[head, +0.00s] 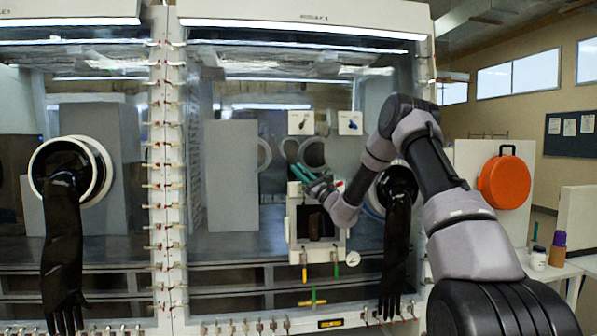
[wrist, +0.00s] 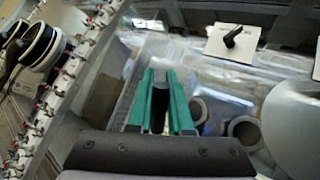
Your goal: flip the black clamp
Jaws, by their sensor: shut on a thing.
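My gripper (head: 288,150) is in front of the right glovebox window, above the small white-framed box. Its two teal fingers point up and left. They also show in the wrist view (wrist: 159,76), nearly parallel, with a narrow gap. A dark thing (wrist: 160,97) shows between them and looks like the black clamp. The fingers hide most of it, so its tilt cannot be told. In the head view my gripper and wrist cover that spot.
A white plate with a black lever (head: 301,122) and a plate with a blue lever (head: 350,122) are above. The white-framed box (head: 291,225) has yellow and green handles below. A black glove (head: 396,250) hangs right of it. A latch-lined post (head: 172,200) stands left.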

